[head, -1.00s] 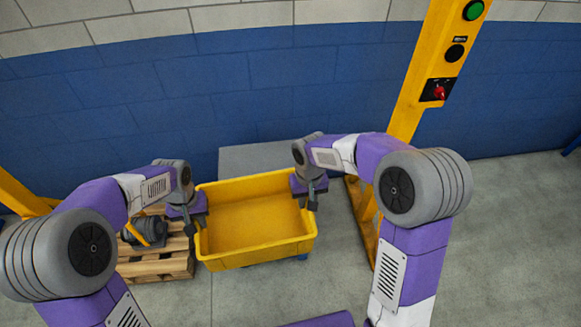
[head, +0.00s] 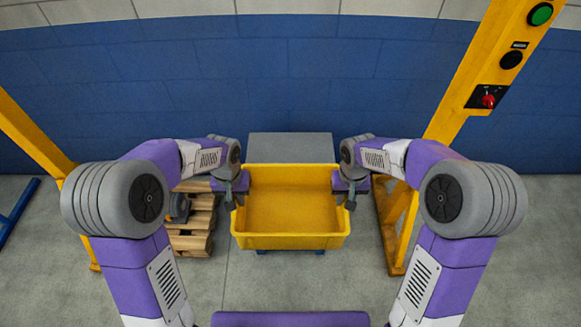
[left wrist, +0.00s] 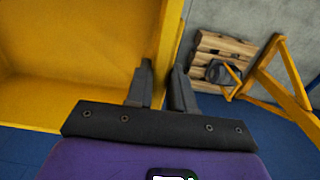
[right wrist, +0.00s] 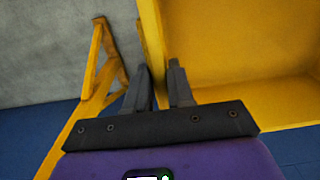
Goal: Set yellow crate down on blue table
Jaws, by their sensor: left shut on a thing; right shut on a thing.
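The yellow crate (head: 292,242) is empty and looks level in the head view, centred in front of me between my grippers. My left gripper (head: 237,200) is shut on its left rim, and the left wrist view shows the fingers (left wrist: 164,70) on either side of the crate wall. My right gripper (head: 345,200) is shut on its right rim, with the fingers (right wrist: 158,70) astride that wall. A grey flat top (head: 290,147) shows behind the crate, with small blue parts beneath its front edge, likely the blue table. Whether the crate touches that top is hidden.
A wooden pallet (head: 190,244) with a dark motor-like part (head: 180,207) stands close left of the crate. A yellow post with buttons (head: 466,88) rises at the right, its foot beside the crate. A blue brick wall (head: 290,95) closes the back. Grey floor in front is clear.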

